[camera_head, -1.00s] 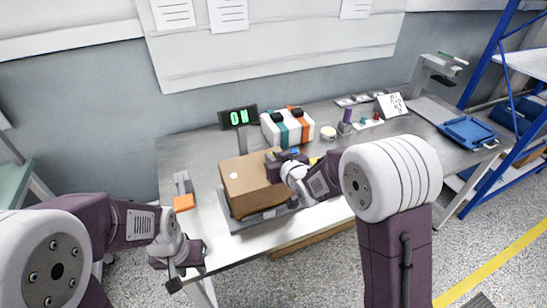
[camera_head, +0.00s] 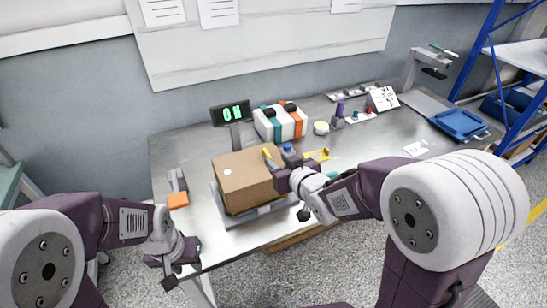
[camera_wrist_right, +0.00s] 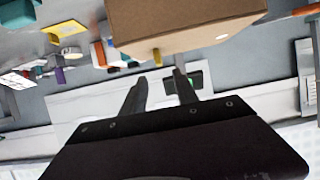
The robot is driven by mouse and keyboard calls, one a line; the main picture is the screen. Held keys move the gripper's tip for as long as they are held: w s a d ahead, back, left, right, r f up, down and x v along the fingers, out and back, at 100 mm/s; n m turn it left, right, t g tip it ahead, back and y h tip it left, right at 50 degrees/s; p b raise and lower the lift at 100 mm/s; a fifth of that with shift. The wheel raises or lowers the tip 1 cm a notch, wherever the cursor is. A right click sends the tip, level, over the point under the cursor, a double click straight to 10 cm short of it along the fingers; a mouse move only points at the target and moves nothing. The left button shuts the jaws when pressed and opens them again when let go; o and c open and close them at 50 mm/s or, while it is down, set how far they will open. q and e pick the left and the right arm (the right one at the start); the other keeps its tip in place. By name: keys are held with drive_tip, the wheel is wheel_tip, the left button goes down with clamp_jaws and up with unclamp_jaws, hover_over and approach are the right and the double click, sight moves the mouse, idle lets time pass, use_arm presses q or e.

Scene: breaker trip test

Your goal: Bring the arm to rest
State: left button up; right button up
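My right arm reaches in from the right, and its gripper (camera_head: 278,165) is beside the right side of a brown cardboard box (camera_head: 240,184). In the right wrist view the fingers (camera_wrist_right: 162,82) are spread apart with nothing between them; the box (camera_wrist_right: 185,28) shows just beyond the tips. My left gripper (camera_head: 160,274) hangs at the table's front left edge, away from the box. Its finger gap is not clear. The small display (camera_head: 232,113) shows green characters that look like "ON". Behind the box stands a white unit (camera_head: 272,127) with teal and orange bands and black knobs.
The box sits on a grey platform (camera_head: 252,218) on the metal table (camera_head: 390,145). Yellow pieces (camera_head: 318,155) and a blue-topped item (camera_head: 289,149) lie close to the right gripper.

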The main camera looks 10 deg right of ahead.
drive_tip(key=shift+d+r, duration=0.1)
idle(0.6)
drive_tip(key=d+r+m+h+p, duration=0.2)
drive_tip(key=d+r+p, duration=0.2)
drive_tip(key=d+p, duration=0.1)
drive_tip(key=s+d+f+m+g+h, duration=0.1)
drive_tip(key=s+d+f+g, duration=0.1)
drive_tip(key=s+f+g, duration=0.4)
drive_tip(key=s+d+f+g+h+p, duration=0.1)
drive_tip(key=s+d+f+g, duration=0.2)
drive_tip(key=s, duration=1.1)
wheel_tip(320, 180, down, 3)
drive_tip(key=g, duration=0.2)
drive_tip(key=shift+s+m+g, duration=0.15)
drive_tip(key=shift+m+g, duration=0.25)
